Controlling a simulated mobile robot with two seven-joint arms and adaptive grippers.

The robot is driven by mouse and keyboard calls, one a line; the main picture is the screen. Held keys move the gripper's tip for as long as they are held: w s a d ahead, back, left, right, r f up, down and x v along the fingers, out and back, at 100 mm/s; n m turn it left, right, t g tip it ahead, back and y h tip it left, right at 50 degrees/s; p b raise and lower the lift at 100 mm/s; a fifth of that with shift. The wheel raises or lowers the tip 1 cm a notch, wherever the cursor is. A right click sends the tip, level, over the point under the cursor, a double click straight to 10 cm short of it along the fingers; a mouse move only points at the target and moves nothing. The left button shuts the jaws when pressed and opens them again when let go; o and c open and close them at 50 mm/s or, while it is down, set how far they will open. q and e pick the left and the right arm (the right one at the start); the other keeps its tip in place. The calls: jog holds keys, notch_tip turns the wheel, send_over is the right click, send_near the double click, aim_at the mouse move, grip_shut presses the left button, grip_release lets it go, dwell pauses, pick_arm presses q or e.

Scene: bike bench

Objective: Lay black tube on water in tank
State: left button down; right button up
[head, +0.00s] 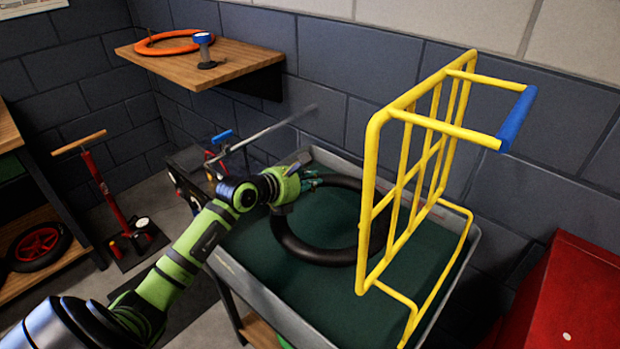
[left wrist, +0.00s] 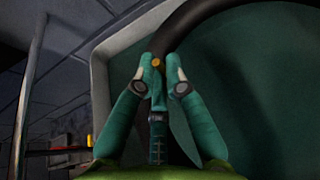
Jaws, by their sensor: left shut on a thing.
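The black tube (head: 298,250) is a ring over the grey tank (head: 240,279), whose dark green water (head: 285,296) shows inside and around it. I cannot tell whether the tube touches the water. My left gripper (head: 314,183) is shut on the tube's upper left part, near the tank's back left. In the left wrist view the fingers (left wrist: 168,72) close on the dark tube (left wrist: 184,18), with a small orange-yellow spot between the tips. The yellow frame hides the tube's right side. My right gripper is not in view.
A yellow frame (head: 375,180) with a blue bar (head: 517,118) stands over the tank's right half. A wooden shelf (head: 240,62) holds an orange ring (head: 165,42). A red pump (head: 108,198) stands left; a red cabinet (head: 570,300) stands right.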

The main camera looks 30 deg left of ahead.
pick_arm(q)
notch_tip(320, 180, down, 8)
jog(key=b, duration=0.7)
jog(key=shift+f, duration=0.15)
jog(key=c, duration=1.2)
grip_release()
